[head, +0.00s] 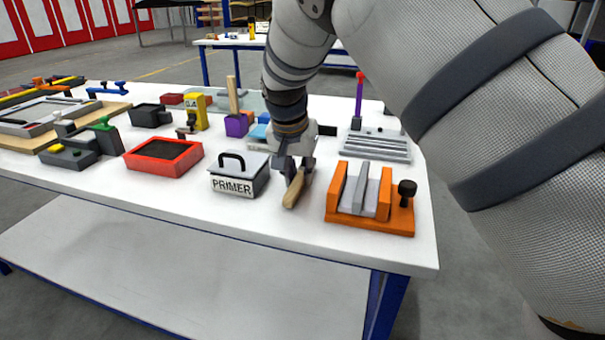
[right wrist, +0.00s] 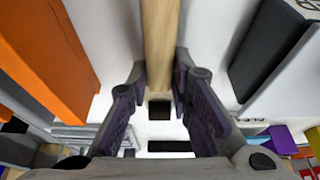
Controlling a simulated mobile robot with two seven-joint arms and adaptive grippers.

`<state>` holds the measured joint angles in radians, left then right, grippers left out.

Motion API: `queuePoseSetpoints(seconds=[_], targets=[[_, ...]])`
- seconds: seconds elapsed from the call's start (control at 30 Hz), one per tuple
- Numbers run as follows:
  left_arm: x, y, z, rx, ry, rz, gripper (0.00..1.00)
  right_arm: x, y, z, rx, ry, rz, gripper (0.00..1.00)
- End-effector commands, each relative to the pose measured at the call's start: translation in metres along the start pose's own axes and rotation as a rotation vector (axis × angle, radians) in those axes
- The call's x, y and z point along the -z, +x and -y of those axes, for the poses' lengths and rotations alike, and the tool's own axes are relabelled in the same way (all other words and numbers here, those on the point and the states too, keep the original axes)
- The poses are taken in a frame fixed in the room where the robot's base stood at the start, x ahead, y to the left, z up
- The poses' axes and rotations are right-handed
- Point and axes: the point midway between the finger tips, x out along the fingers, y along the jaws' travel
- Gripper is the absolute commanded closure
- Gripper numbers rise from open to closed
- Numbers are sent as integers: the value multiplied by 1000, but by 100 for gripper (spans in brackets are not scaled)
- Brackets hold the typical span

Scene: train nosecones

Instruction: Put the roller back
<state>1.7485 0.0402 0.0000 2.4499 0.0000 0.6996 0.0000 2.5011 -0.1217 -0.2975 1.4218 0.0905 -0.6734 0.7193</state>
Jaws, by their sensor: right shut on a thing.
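My right gripper (head: 293,172) is shut on a light wooden handle (head: 293,192), which looks like the roller's. The handle slants down towards the table's front edge, between the primer box and the orange fixture. In the right wrist view my right gripper (right wrist: 159,78) has its fingers on both sides of the handle (right wrist: 160,35). The roller's head is not clearly visible. I cannot tell whether the handle touches the table. My left gripper is out of view.
A grey box marked PRIMER (head: 238,182) stands left of the gripper, and an orange fixture (head: 368,217) stands right. A red tray (head: 142,163) with a dark inside lies farther left. A purple holder (head: 236,125) with an upright wooden handle stands behind. The white table's (head: 200,203) front strip is clear.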

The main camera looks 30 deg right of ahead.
Motion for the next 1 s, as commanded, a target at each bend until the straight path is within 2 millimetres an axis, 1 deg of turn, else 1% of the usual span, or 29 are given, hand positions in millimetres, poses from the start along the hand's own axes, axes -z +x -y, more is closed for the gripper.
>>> queuePoseSetpoints(seconds=[0.03, 0.17, 0.3, 0.33, 0.37, 0.4, 0.67, 0.73, 0.77, 0.87, 1.0], targets=[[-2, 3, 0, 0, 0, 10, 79, -1, 4, 2, -2, 0, 2, 100], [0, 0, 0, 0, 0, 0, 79, 1, -1, 1, 3, 2, -3, 100], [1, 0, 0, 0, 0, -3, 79, 0, 1, 1, 3, 2, -3, 100], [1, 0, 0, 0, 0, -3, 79, 0, 1, 1, 3, 2, -3, 76], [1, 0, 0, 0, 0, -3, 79, 0, 0, 1, 4, 2, -3, 69], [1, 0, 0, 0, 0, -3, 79, 0, 0, 1, 4, 2, -3, 60], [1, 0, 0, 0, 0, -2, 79, 1, 0, 1, 4, 2, -4, 60], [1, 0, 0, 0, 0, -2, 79, 2, -3, 1, 5, 2, -5, 60], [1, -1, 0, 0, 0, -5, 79, 2, -7, 1, 6, 2, -6, 60], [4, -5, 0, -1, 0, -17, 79, 3, -31, 2, 10, 2, -10, 60], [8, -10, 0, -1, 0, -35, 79, 3, -72, 1, 11, 3, -11, 60]])
